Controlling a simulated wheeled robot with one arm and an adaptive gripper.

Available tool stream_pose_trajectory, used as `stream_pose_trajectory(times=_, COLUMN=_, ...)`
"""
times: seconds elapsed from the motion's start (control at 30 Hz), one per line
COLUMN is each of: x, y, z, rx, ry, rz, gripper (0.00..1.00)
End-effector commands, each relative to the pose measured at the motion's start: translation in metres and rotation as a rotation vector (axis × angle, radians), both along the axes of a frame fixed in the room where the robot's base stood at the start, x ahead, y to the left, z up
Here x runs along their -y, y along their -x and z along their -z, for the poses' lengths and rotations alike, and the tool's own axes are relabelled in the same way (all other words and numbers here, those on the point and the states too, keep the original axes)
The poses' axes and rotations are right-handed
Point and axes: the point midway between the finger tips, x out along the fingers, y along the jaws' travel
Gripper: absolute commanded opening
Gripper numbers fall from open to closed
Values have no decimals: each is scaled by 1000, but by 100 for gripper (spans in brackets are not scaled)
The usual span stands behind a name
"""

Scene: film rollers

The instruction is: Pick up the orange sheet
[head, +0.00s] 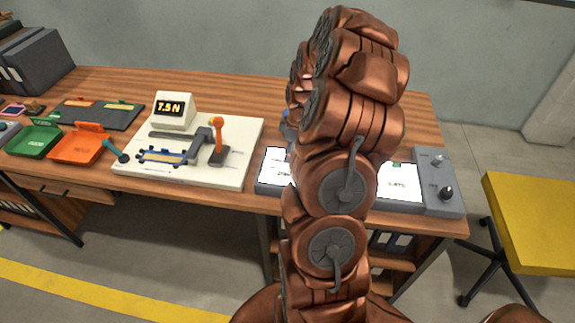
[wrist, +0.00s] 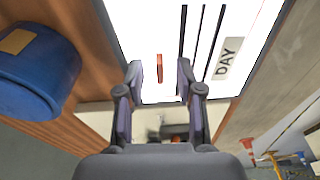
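A thin orange-red strip (wrist: 160,68) shows in the wrist view against a bright white lit panel (wrist: 148,30). It looks like the orange sheet seen nearly edge-on, but it is too small to be sure. My gripper (wrist: 158,80) is open, with one finger on each side of the strip in the picture. I see no contact between the fingers and the strip. In the head view my arm covers the middle of the bench, and my gripper and the strip are hidden behind it.
A blue container (wrist: 35,72) stands left of my gripper in the wrist view. The head view shows a white tester (head: 190,145) with a "7.5 N" display, an orange tray (head: 78,150), a green tray (head: 33,143), a grey knobbed box (head: 440,180) and a yellow stool (head: 530,220).

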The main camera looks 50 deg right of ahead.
Motion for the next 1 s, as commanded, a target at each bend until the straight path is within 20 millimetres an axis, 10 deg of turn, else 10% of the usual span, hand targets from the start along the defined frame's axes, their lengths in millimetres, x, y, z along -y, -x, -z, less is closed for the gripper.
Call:
stream_pose_trajectory(times=0.4, x=0, y=0, z=0, rx=0, ry=0, rz=0, gripper=0)
stream_pose_trajectory(times=1.0, x=1, y=-1, z=-9, rx=4, ry=2, rz=1, gripper=0)
